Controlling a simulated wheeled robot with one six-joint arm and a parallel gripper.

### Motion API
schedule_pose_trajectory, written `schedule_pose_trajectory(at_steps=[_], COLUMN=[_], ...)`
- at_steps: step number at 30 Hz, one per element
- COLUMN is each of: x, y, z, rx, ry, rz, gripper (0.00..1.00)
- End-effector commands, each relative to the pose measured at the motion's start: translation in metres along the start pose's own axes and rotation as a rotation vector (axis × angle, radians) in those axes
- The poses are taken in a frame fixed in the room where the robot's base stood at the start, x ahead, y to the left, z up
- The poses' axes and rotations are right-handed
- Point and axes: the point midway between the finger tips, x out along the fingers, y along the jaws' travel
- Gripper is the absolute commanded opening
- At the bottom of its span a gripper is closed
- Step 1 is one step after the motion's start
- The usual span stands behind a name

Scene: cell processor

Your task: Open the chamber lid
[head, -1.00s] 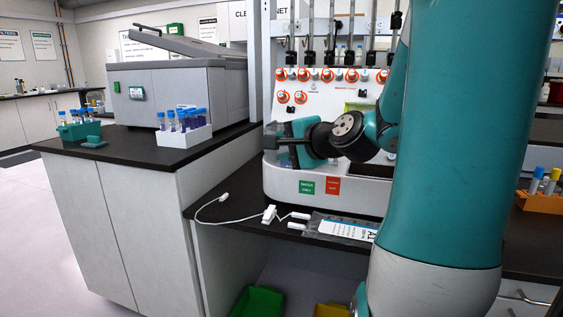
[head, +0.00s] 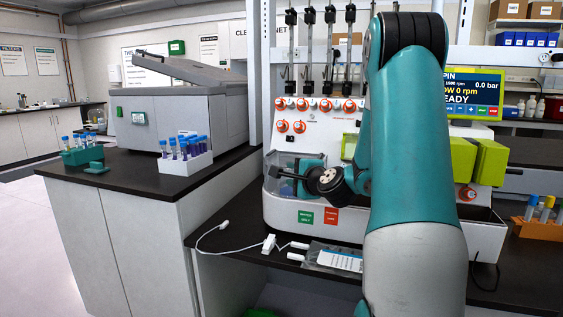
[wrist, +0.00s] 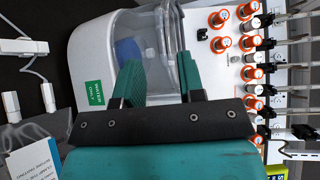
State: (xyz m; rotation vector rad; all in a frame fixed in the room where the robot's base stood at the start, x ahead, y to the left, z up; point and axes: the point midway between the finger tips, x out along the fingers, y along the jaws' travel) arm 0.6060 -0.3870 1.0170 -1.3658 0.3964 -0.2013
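The cell processor (head: 283,205) is a white bench machine with a clear-walled chamber at its left end. The chamber's clear lid (wrist: 151,20) shows in the wrist view, with a blue shape visible through it. The lid appears down over the chamber. My gripper (wrist: 158,72) is over the chamber, its two green fingers apart with nothing clearly held between them. The right finger overlaps the lid's right edge; I cannot tell whether it touches. In the head view my gripper (head: 284,175) is at the chamber's front, and my wrist hides part of it.
Orange knobs (head: 326,105) and vertical rods stand behind the chamber. A white cable (head: 222,240) and a clear bag (head: 333,258) lie on the dark bench in front. A tube rack (head: 186,165) and a grey centrifuge (head: 180,105) stand on the left counter.

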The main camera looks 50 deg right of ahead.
Motion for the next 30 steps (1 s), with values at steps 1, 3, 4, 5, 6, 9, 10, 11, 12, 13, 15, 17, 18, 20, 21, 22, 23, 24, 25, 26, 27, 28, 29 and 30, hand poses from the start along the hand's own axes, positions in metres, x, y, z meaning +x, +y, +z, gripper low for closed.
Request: schedule_pose_trajectory(at_steps=[1, 3, 4, 5, 6, 9, 10, 11, 12, 13, 15, 17, 18, 20, 21, 22, 23, 24, 25, 26, 27, 28, 29, 30], x=[0.013, 0.027, 0.034, 0.039, 0.046, 0.061, 0.064, 0.067, 0.07, 0.072, 0.075, 0.076, 0.077, 0.077, 0.077, 0.077, 0.077, 0.076, 0.076, 0.076, 0.076, 0.076, 0.076, 0.076], y=[-0.003, -0.003, -0.003, -0.002, -0.002, -0.002, -0.001, -0.002, -0.001, -0.001, 0.0, 0.0, 0.0, 0.0, 0.0, 0.0, 0.0, 0.0, 0.0, 0.0, 0.0, 0.0, 0.0, 0.0], z=[0.002, 0.002, 0.001, 0.002, 0.002, 0.001, 0.0, 0.0, 0.001, 0.0, 0.0, 0.0, 0.0, 0.0, 0.0, 0.0, 0.0, 0.0, 0.0, 0.0, 0.0, 0.0, 0.0, 0.0], rx=[-0.002, -0.001, -0.002, -0.001, -0.001, -0.001, -0.002, -0.001, 0.0, -0.001, -0.001, -0.001, 0.0, 0.0, 0.0, 0.0, 0.0, 0.0, 0.0, 0.0, 0.0, 0.0, 0.0, 0.0], ry=[-0.005, -0.004, -0.003, -0.004, -0.003, -0.002, -0.001, -0.001, -0.001, -0.001, 0.0, 0.001, 0.001, 0.001, 0.001, 0.001, 0.001, 0.001, 0.001, 0.001, 0.001, 0.001, 0.001, 0.001], rz=[0.001, 0.0, 0.001, 0.001, 0.001, 0.0, 0.0, -0.001, -0.001, 0.0, -0.001, -0.001, -0.001, -0.001, -0.001, -0.001, -0.001, -0.001, -0.001, -0.001, -0.001, -0.001, 0.0, 0.0], gripper=[0.36, 0.36, 0.36, 0.36, 0.36, 0.36, 0.36, 0.36, 0.36, 0.36, 0.36, 0.36, 0.36, 0.36, 0.36, 0.36, 0.36, 0.31, 0.24, 0.18, 0.08, 0.01, 0.0, 0.0])
